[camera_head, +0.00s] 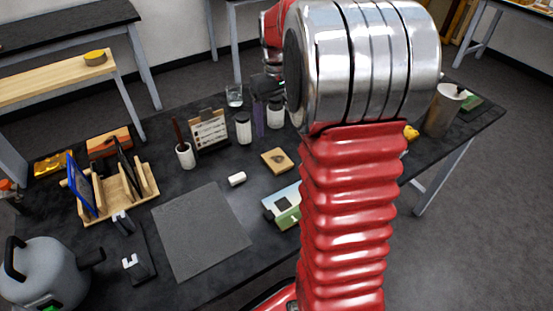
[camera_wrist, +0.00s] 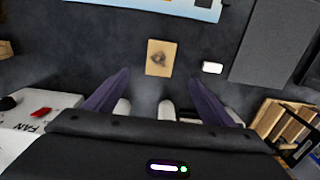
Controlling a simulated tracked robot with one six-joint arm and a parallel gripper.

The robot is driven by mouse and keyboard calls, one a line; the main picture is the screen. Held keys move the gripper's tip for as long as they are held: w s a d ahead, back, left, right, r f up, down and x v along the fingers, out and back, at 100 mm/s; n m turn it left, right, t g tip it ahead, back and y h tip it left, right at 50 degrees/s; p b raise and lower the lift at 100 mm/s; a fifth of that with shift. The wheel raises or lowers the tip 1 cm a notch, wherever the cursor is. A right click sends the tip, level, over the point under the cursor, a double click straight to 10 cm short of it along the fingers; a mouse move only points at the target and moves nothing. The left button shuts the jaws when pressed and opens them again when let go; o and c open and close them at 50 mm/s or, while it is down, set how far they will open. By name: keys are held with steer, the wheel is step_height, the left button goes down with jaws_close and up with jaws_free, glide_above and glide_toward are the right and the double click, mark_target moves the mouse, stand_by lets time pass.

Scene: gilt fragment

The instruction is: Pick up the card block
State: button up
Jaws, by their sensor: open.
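A flat, square tan piece with a dark mark on its face (camera_head: 277,160) lies on the dark table; it seems to be the card block. In the wrist view it lies (camera_wrist: 160,50) ahead of the fingers, near the middle. My gripper (camera_wrist: 158,72) is open, with a purple finger on each side and nothing held between them. In the head view, my gripper (camera_head: 266,112) hangs behind the tan piece, among the white-topped jars, and is partly hidden by my arm.
A small white block (camera_head: 237,179) lies beside the tan piece, near a grey mat (camera_head: 205,235). White jars (camera_head: 243,130) stand close to the fingers. A clipboard stand (camera_head: 209,130) and pen cup (camera_head: 185,155) stand left.

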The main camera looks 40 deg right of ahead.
glide_above(277, 159)
steer(key=shift+f, duration=4.35)
steer(key=shift+s+f, duration=0.1)
steer(key=shift+f, duration=2.45)
steer(key=c, duration=1.2)
steer(key=shift+o, duration=0.2)
steer(key=shift+r, duration=0.1)
step_height(277, 159, up, 10)
